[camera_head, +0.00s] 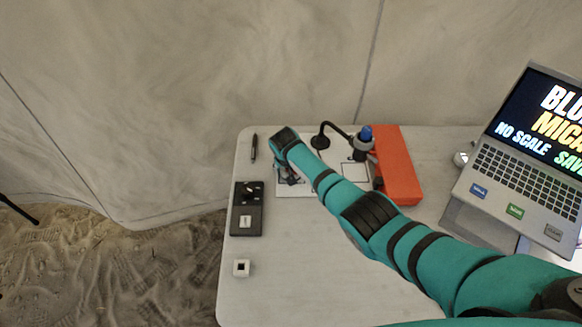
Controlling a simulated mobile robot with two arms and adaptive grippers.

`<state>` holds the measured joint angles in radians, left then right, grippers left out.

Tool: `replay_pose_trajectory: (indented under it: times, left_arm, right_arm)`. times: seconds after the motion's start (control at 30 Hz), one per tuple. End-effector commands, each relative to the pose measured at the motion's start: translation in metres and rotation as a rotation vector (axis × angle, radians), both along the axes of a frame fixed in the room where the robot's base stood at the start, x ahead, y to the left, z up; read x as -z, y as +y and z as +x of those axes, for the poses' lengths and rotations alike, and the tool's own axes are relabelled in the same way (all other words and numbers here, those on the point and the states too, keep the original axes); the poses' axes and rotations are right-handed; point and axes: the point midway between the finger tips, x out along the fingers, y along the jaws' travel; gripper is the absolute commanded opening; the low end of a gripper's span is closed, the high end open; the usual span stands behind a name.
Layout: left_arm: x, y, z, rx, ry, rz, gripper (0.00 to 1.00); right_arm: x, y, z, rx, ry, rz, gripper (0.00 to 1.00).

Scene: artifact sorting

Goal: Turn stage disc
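My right arm reaches in from the lower right across the white table, and its dark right gripper (289,178) points down over a white sheet (298,190) with a printed outline. The fingers are small and partly hidden by the wrist, so I cannot tell whether they are open or shut. No stage disc can be made out clearly; anything under the gripper is hidden. A small microscope-like device (365,141) with a blue top and a black curved arm stands right of the gripper, apart from it. My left gripper is out of view.
An orange box (398,165) and a laptop (525,150) stand right.

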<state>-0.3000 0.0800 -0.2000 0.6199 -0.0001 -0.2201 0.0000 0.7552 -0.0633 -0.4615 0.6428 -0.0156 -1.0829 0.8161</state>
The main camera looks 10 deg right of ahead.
Motion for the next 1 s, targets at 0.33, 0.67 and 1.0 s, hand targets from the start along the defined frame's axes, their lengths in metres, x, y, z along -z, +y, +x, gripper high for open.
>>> replay_pose_trajectory:
  times: [0.33, 0.67, 1.0]
  left_arm:
    - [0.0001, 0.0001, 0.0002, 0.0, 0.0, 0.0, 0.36]
    - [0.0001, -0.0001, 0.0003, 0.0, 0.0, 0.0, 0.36]
    - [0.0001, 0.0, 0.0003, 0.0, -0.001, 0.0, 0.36]
  right_arm:
    - [-0.0001, 0.0, 0.0001, 0.004, 0.0, 0.0, 0.35]
    - [-0.0001, 0.0, 0.0, 0.004, 0.0, 0.0, 0.35]
    - [0.0, 0.0, 0.0, 0.004, 0.0, 0.0, 0.95]
